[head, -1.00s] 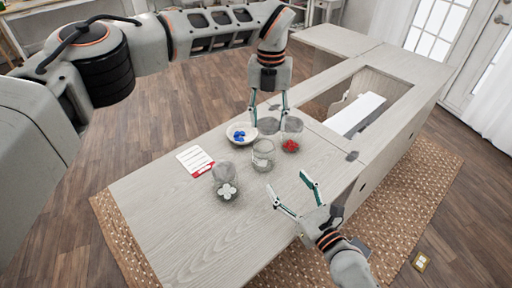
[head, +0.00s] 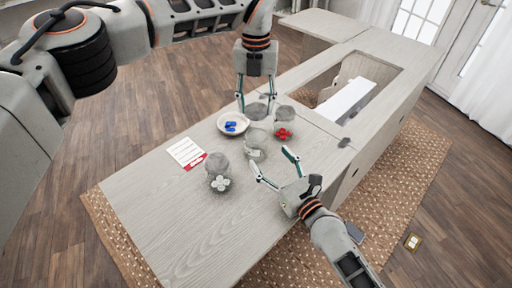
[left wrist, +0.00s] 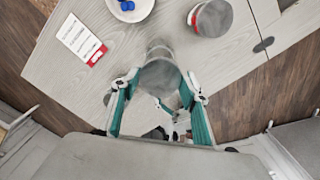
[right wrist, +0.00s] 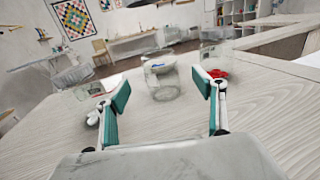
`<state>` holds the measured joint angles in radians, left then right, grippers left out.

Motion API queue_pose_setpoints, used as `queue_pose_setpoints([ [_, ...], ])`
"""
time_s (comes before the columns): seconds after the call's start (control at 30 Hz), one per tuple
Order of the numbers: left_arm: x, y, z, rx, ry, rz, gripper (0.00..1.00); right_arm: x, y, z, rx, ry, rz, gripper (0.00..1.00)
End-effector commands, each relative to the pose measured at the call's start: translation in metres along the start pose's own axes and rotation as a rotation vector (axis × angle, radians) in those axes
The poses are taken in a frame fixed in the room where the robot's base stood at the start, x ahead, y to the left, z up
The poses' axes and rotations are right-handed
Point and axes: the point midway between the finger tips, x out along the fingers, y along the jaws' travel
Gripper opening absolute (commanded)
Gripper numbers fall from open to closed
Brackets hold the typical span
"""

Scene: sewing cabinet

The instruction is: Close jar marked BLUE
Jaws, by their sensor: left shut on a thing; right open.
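My left gripper (head: 256,108) is shut on a round grey lid (left wrist: 160,78), held flat above the table. An open, clear glass jar (head: 256,146) stands upright on the table, nearer the front than the lid in the head view. It looks empty, and I cannot read its marking. In the right wrist view the jar (right wrist: 162,86) appears between the fingers of my right gripper (head: 270,158). That gripper is open and empty, a little short of the jar. A white bowl (head: 222,130) with blue pieces (head: 231,126) stands behind the jar.
A lidded jar with red pieces (head: 283,133) stands right of the open jar. A lidded jar with white pieces (head: 220,183) stands to its left. A card with a red edge (head: 186,152) lies beyond. The table's left part is clear.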

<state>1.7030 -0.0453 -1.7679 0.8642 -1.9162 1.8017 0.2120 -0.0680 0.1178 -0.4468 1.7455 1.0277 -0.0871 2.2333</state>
Motion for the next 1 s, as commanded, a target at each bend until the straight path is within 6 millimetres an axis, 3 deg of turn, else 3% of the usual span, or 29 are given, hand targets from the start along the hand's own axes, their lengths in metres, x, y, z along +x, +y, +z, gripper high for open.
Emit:
queue_pose_setpoints([
  [0.2, 0.000, 0.000, 0.000, 0.000, 0.000, 0.000, 0.38, 0.041, 0.001, 0.001, -0.001, -0.001, 0.001, 0.69],
  [0.4, 0.000, 0.000, 0.000, 0.000, 0.000, 0.000, 0.38, 0.067, 0.000, 0.000, -0.002, 0.000, 0.001, 0.69],
  [0.6, 0.000, 0.000, 0.000, 0.000, 0.000, 0.000, 0.38, 0.078, 0.000, 0.000, -0.001, 0.000, 0.001, 0.69],
  [0.9, 0.000, 0.000, 0.000, 0.000, 0.000, 0.000, 0.38, 0.079, 0.000, 0.000, 0.000, 0.001, 0.001, 0.69],
  [1.0, 0.000, 0.000, 0.000, 0.000, 0.000, 0.000, 0.38, 0.079, 0.000, 0.000, -0.001, 0.001, 0.001, 0.46],
])
